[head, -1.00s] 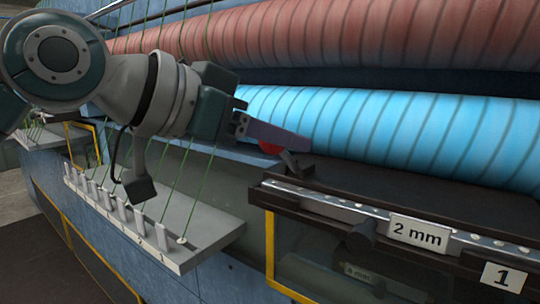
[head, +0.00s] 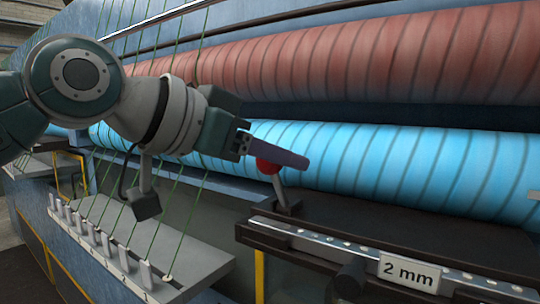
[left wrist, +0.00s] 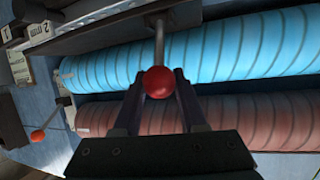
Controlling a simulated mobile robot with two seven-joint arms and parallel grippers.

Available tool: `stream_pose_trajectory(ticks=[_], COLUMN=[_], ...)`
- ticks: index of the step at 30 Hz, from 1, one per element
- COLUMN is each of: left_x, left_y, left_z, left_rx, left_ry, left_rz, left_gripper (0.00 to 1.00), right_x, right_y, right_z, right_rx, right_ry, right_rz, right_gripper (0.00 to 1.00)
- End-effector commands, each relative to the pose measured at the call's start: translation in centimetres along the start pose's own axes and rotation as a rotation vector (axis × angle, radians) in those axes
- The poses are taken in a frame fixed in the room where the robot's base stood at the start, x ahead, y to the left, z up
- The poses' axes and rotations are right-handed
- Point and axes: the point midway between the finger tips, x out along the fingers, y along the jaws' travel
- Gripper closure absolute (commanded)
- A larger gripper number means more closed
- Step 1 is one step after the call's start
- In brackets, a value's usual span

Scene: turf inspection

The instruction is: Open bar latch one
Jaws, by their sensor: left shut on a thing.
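The bar latch is a grey lever (head: 279,187) with a red ball knob (head: 268,164), standing at the left end of the dark bar with a metal strip (head: 320,246). The lever is steep, with its knob up. My left gripper (head: 285,150) is shut on the knob. In the left wrist view the red knob (left wrist: 158,82) sits between the two dark fingers, and the lever (left wrist: 159,42) runs away from it. The number 1 label is not in the head view now; the 2 mm label (head: 410,273) is. My right gripper is not in view.
A blue roller (head: 400,165) and a red roller (head: 400,65) lie just behind the latch. A shelf with several grey tabs and green cords (head: 190,257) is at left. Another red knob (left wrist: 37,136) shows in the left wrist view.

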Motion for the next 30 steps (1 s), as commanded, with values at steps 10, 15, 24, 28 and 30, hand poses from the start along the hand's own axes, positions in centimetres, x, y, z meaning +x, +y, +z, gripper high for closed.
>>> stream_pose_trajectory(ticks=[10, 15, 24, 28, 30], left_x=[-0.16, -0.17, -0.17, -0.17, -0.17], left_y=[-0.80, -0.82, -0.82, -0.82, -0.82], left_z=[0.25, 0.30, 0.34, 0.35, 0.35], left_rx=[0.001, 0.000, 0.000, 0.000, 0.000], left_ry=[-0.004, -0.005, -0.007, -0.007, -0.008], left_rz=[-0.020, -0.020, -0.020, -0.020, -0.020], left_gripper=[1.00, 1.00, 1.00, 1.00, 1.00], right_x=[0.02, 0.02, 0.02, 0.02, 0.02], right_y=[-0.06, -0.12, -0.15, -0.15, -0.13], right_z=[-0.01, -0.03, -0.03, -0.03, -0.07], right_rx=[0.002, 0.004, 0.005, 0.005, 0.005], right_ry=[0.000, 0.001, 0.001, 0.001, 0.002], right_rz=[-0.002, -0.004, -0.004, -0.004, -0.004], right_gripper=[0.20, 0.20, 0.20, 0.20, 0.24])
